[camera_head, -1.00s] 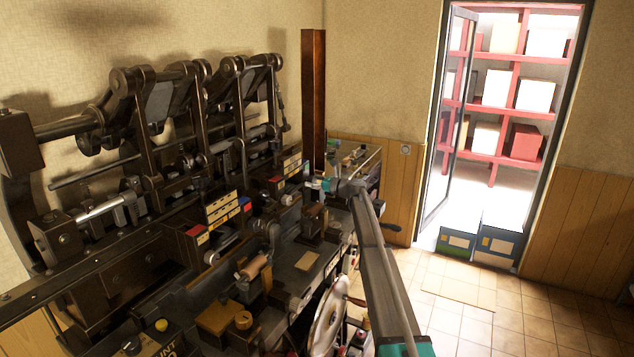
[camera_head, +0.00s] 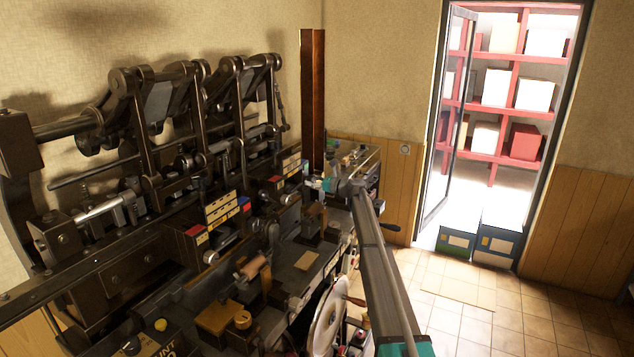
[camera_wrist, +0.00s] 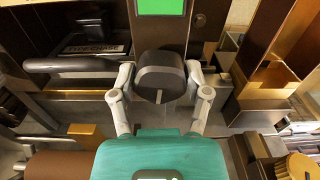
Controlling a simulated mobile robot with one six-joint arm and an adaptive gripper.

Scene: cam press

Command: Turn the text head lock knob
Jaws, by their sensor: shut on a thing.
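In the wrist view, a dark rounded knob (camera_wrist: 160,75) sits below a bright green panel (camera_wrist: 161,6). The fingers of my gripper (camera_wrist: 160,92) stand on both sides of the knob and are shut on it. I cannot read a label that names it as the text head lock knob. In the head view, my gripper (camera_head: 322,184) is small at the far end of the machine, and the knob cannot be made out there.
In the wrist view, a dark horizontal bar (camera_wrist: 75,64) lies left of the knob, and brass-coloured box parts (camera_wrist: 268,85) stand to the right. In the head view, the dark press (camera_head: 150,150) fills the left. Tiled floor (camera_head: 480,320) is open at right.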

